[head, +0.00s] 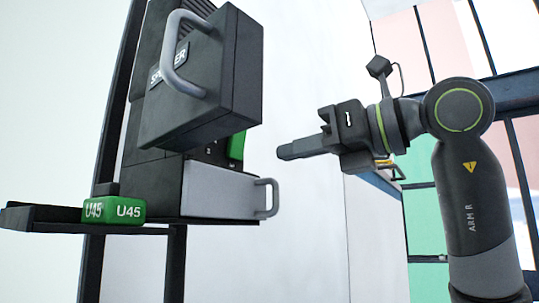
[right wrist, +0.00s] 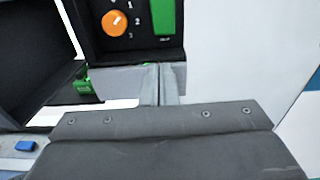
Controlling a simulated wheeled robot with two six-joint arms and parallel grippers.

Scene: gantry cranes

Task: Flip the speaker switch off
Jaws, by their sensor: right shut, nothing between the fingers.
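A dark box with a "SPEAKER" label stands at the upper left of the head view; its cover (head: 215,75) with a grey handle is swung up. Under it a green switch (head: 237,147) shows partly, the rest hidden by the cover. In the right wrist view the green switch (right wrist: 164,17) is at the top, beside an orange knob (right wrist: 115,22) marked with numbers; its lettering is too small to read. My right gripper (head: 284,153) is shut and empty, to the right of the switch and apart from it, pointing left. My left gripper is not in view.
A light grey lower panel (head: 222,188) with a handle (head: 266,198) sits below the switch. A green "U45" tag (head: 115,210) is on a dark ledge to the left. Dark posts stand behind the box. Free space lies between the box and my right gripper.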

